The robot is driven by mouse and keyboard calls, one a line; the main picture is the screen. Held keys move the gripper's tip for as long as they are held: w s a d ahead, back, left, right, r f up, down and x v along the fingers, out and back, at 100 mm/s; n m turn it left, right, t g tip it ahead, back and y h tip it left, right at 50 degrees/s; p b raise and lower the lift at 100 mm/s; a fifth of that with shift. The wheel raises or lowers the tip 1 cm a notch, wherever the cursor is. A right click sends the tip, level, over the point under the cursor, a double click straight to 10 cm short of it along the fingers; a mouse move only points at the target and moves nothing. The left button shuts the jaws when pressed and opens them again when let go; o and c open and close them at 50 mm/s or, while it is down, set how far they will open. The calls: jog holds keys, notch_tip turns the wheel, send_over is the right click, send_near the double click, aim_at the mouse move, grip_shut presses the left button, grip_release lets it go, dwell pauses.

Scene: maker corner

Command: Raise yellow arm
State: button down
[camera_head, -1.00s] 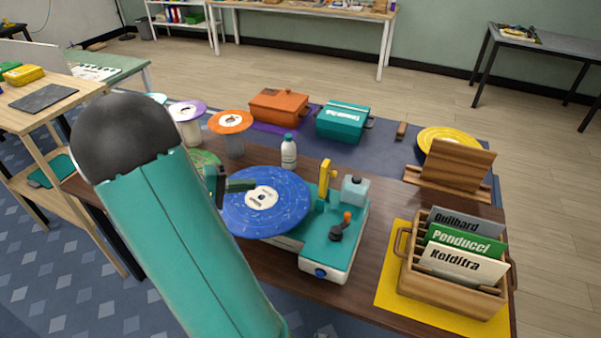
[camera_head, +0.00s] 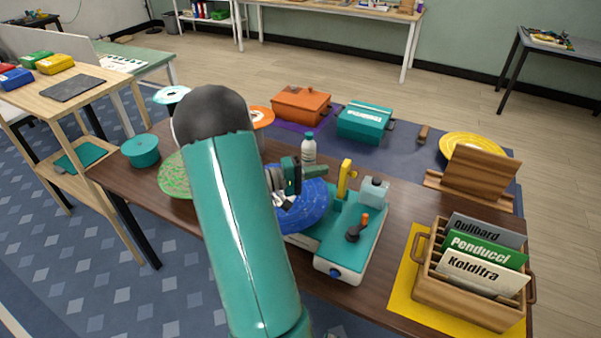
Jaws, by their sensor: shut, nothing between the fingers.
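The yellow arm (camera_head: 345,178) stands on the teal and white record player (camera_head: 347,240), at the right edge of the blue record (camera_head: 306,212). It looks like a short upright post with a small head at the top. My gripper (camera_head: 283,201) is shut and empty, over the left part of the blue record and left of the yellow arm, apart from it. My own arm hides the left part of the record. I cannot tell how high the fingers are above the record.
A clear block with a dark cap (camera_head: 373,191) and an orange-tipped lever (camera_head: 359,228) sit right of the yellow arm. A wooden crate of sleeves (camera_head: 470,290) stands at the right. A green record (camera_head: 175,178) lies left.

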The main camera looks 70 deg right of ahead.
aim_at(340, 174)
jog(key=shift+s+a, duration=0.15)
jog(key=shift+s, duration=0.6)
jog(key=shift+s+a, duration=0.1)
jog(key=shift+s, duration=0.6)
jog(key=shift+s+r+m+t, duration=0.3)
jog(key=shift+s+m, duration=0.2)
jog(key=shift+s+y, duration=0.35)
jog(key=shift+y, duration=0.05)
jog(key=shift+a, duration=0.1)
